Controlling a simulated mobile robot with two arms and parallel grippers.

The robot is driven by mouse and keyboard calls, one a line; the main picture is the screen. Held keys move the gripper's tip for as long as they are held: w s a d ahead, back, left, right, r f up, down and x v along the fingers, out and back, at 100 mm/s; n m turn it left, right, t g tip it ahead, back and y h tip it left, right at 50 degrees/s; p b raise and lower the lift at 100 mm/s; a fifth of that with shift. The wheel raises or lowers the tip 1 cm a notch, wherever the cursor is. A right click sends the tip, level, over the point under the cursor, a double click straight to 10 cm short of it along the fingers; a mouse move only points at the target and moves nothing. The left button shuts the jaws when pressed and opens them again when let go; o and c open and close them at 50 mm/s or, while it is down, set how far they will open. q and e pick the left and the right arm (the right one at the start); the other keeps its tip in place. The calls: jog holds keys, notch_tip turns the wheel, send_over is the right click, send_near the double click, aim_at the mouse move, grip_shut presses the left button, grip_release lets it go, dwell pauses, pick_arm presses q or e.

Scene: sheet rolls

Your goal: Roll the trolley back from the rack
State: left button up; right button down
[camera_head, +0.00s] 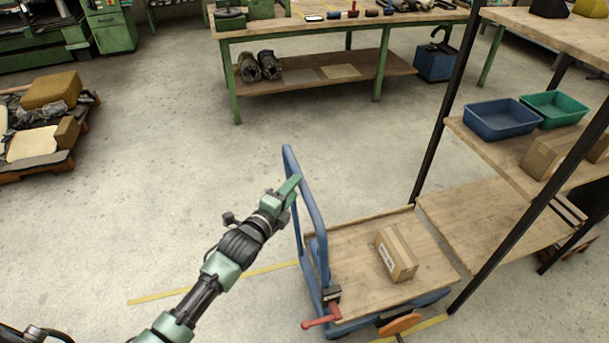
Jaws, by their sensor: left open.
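The trolley has a blue tubular handle (316,225) and a wooden deck (345,260), and stands on the floor with its right edge close against the rack. A cardboard box (397,255) lies on its deck. A red lever (321,322) shows at the near left corner, and an orange disc (399,325) at the near edge. The rack (470,215) has black posts and wooden shelves. My left gripper (290,186) is open at the left upper part of the handle; whether the bar is between its fingers I cannot tell. My right gripper is not in view.
Blue (500,120) and green (553,108) bins and a carton sit on the rack's middle shelf. A green workbench (340,30) stands behind. A loaded pallet (40,130) is at left. The floor left of the trolley is clear, with yellow lines.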

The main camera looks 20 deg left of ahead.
pick_arm(q)
jog(key=x, duration=0.5)
jog(key=shift+w+f, duration=0.1)
jog(key=shift+w, duration=0.2)
grip_shut()
jog(key=shift+f, duration=0.1)
dwell(1.0)
